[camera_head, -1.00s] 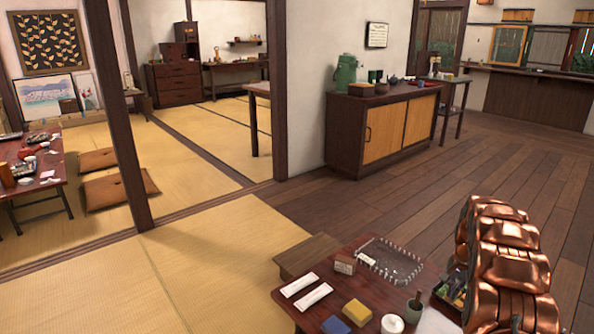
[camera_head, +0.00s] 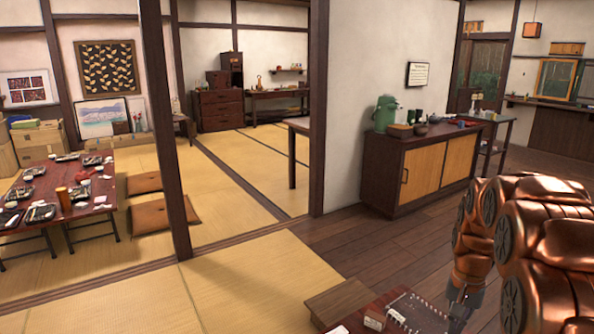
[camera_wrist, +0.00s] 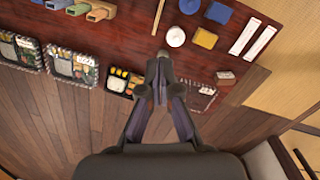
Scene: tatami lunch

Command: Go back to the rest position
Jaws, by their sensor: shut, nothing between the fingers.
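My gripper (camera_wrist: 158,75) is shut and empty in the wrist view, its fingertips together above the dark red low table (camera_wrist: 125,38). In the head view my copper arm fills the lower right and the gripper (camera_head: 459,312) hangs at the bottom, partly cut off. A clear tray (camera_wrist: 200,96) lies to the right of the fingers in the wrist view, partly hidden by them. In the head view this tray (camera_head: 420,312) shows just left of the gripper.
On the low table are bento boxes (camera_wrist: 75,65), a blue block (camera_wrist: 218,13), a yellow block (camera_wrist: 205,38), a white round pot (camera_wrist: 175,36) and white packets (camera_wrist: 244,36). A wooden step (camera_head: 340,299) adjoins it. A cabinet (camera_head: 420,175) stands behind.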

